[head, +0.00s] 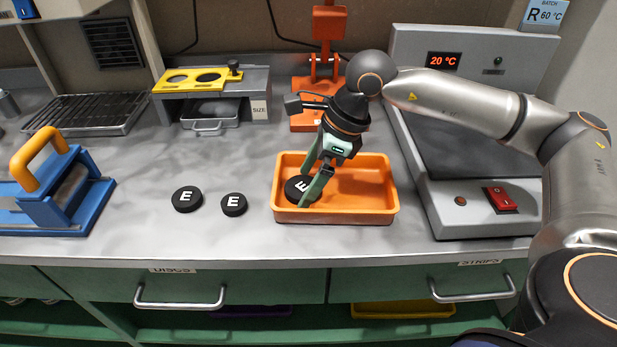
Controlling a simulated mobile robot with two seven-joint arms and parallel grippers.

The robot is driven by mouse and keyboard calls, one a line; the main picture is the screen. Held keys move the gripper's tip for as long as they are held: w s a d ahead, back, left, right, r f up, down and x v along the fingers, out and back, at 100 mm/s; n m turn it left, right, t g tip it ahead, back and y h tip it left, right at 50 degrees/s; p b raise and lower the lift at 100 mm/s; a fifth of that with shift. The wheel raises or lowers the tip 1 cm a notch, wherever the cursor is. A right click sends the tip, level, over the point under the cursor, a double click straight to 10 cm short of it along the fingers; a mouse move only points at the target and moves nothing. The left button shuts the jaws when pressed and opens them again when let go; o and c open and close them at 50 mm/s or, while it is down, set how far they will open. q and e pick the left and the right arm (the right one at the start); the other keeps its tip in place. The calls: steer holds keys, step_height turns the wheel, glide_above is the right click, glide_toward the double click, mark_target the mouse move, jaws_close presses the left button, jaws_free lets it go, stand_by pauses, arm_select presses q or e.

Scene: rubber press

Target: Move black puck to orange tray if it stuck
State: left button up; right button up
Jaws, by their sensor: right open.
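A black puck (294,186) marked with a white E lies in the left part of the orange tray (350,215). My right gripper (308,188) reaches down into the tray, its green fingers spread at the puck; the near finger hides part of it. The fingers are open, and I cannot tell whether they touch the puck. Two more black pucks marked E, a left one (187,199) and a right one (233,205), lie flat on the counter left of the tray. My left gripper is not in view.
A grey heater with a 20 °C display (444,60) and red switch (501,199) stands right of the tray. A blue press with yellow handle (40,160) is at left. A yellow-topped size gauge (205,80) and orange stand (308,118) are behind. The counter front is clear.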

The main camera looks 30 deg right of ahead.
steer(key=shift+r, duration=0.35)
steer(key=p+v, duration=0.1)
steer(key=v, duration=1)
steer(key=shift+d+r, duration=0.15)
steer(key=shift+r, duration=0.1)
